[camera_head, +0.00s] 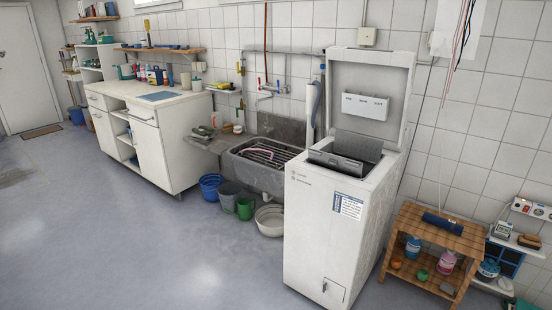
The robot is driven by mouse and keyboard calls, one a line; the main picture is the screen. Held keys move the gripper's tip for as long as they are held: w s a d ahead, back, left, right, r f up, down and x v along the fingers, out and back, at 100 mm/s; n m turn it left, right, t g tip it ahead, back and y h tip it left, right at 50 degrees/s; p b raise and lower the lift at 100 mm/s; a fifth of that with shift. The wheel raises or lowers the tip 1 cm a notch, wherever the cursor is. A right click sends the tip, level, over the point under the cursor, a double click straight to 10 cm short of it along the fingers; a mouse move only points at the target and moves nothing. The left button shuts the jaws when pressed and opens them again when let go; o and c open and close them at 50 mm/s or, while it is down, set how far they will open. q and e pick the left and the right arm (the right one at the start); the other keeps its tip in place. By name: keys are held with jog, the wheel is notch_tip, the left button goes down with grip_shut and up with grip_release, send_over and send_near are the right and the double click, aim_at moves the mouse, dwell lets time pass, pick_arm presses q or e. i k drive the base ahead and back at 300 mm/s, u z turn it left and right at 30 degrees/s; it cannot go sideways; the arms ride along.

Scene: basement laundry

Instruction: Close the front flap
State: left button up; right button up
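A white top-loading washing machine (320,235) stands right of centre. Its lid (392,85) is raised upright at the back. In the top opening, a dark grey metal flap (337,162) stands tilted up near the front, and a second dark panel (358,145) rises behind it. Which edges they are hinged on is too small to tell. The drum inside is mostly hidden by them. A small square hatch (333,290) low on the machine's front appears closed. Neither of my grippers is in view.
A wooden slatted stand (441,232) with bottles is right of the machine. A stone sink (265,170) is behind left, with buckets (229,194) and a basin (270,220) on the floor. A white cabinet (155,140) stands further left. The floor at front left is clear.

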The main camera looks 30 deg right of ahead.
aim_at(347, 167)
jog(key=u, duration=0.05)
jog(key=i, duration=1.4)
jog(key=z, duration=0.35)
